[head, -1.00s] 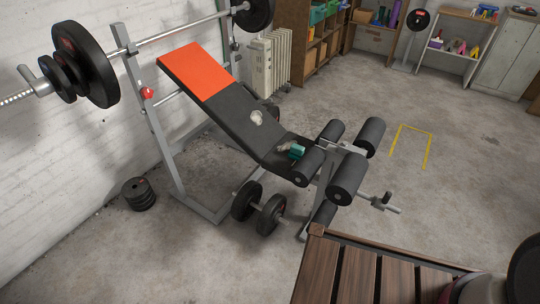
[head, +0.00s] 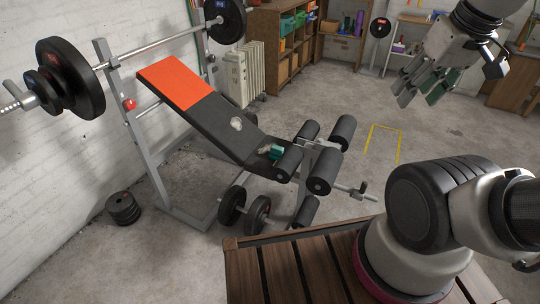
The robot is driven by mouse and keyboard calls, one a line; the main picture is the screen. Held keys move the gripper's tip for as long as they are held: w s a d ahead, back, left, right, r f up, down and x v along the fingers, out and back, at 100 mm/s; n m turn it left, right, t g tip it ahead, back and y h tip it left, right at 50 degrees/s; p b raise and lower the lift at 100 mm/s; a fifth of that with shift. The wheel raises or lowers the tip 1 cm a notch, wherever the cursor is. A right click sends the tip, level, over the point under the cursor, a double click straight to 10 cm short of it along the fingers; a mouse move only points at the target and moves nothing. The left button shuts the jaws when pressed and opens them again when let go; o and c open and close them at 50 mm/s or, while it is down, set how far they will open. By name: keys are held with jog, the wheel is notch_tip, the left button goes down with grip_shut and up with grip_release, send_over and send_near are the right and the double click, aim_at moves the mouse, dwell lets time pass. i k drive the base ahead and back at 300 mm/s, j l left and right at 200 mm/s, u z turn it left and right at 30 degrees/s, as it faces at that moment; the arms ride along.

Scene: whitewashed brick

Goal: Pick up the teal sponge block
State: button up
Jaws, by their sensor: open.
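The teal sponge block (head: 277,152) is small in the head view. It lies at the lower end of the weight bench's dark pad (head: 215,125), close to the black foam rollers, which stand just to its right. A small pale object seems to lie against its left side, too small to make out. My gripper (head: 420,93) is at the upper right, high in the picture and well apart from the sponge. Its fingers point down and to the left, and it is open.
A crumpled whitish object (head: 236,124) lies higher on the pad. Foam rollers (head: 321,171) and a loaded barbell (head: 150,43) flank the bench. A slatted wooden surface (head: 285,272) is in front. Open concrete floor (head: 375,185) lies to the right.

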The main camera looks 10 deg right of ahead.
aim_at(276, 151)
jog(key=i+j+z, duration=0.3)
jog(key=j, duration=0.25)
jog(key=i+j+z, duration=0.15)
jog(key=i+j, duration=0.15)
jog(key=i+j+z, duration=0.1)
jog(key=j, duration=0.25)
jog(key=i+j+z, duration=0.3)
jog(key=j, duration=0.4)
jog(key=i, duration=0.05)
